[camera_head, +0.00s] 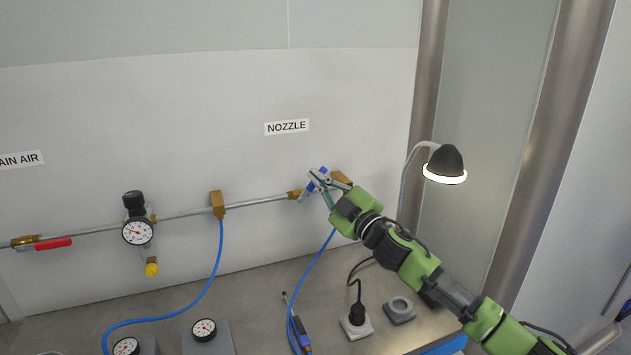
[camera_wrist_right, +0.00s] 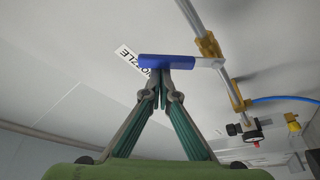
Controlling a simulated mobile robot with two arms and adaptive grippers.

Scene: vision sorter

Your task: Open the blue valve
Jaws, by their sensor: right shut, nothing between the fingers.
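The blue valve handle (camera_head: 322,171) is on the pipe under the NOZZLE label, partly covered by my gripper. It stands out at an angle from the pipe line. In the right wrist view the blue handle (camera_wrist_right: 166,62) lies across the fingertips, with its bare metal arm running to the brass valve body (camera_wrist_right: 210,46). My right gripper (camera_head: 323,186) is at the handle. Its fingertips (camera_wrist_right: 163,76) are closed together right at the handle's edge, with nothing between them; I cannot tell whether they touch it. My left gripper is out of view.
A red valve handle (camera_head: 54,243) and a pressure gauge (camera_head: 138,232) are on the pipe to the left. Blue hoses hang to the bench (camera_head: 255,290). A lit lamp (camera_head: 445,164) stands right of the valve, near my right arm.

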